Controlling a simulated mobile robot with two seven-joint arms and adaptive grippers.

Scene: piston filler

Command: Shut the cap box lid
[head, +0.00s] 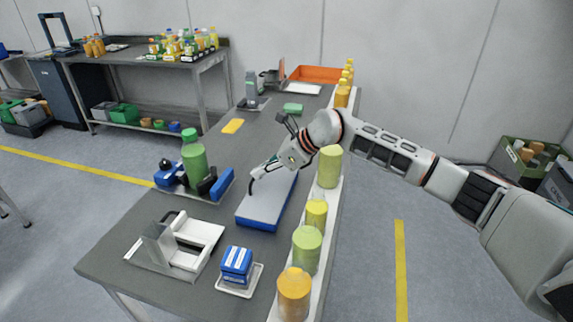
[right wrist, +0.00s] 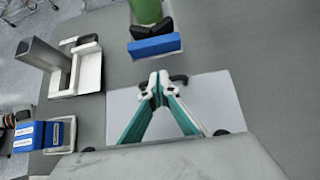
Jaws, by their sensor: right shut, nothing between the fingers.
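The cap box (head: 259,224) is a low, flat box with a blue side, on the near part of the long grey table. Its pale grey-white lid (head: 270,205) lies flat over the top, and no open gap shows in the head view. In the right wrist view the lid (right wrist: 215,97) is a pale panel under the fingers. My right gripper (head: 254,180) is shut and empty, over the lid's far left part; it also shows in the right wrist view (right wrist: 160,88). I cannot tell whether its tips touch the lid. My left gripper is not in view.
A blue fixture with a green bottle (head: 194,160) stands left of the box. A white frame stand (head: 205,235) and a blue pack on a small tray (head: 236,264) are nearer. Yellow and green jars (head: 307,248) line the right edge. The table's middle holds a yellow block (head: 233,126).

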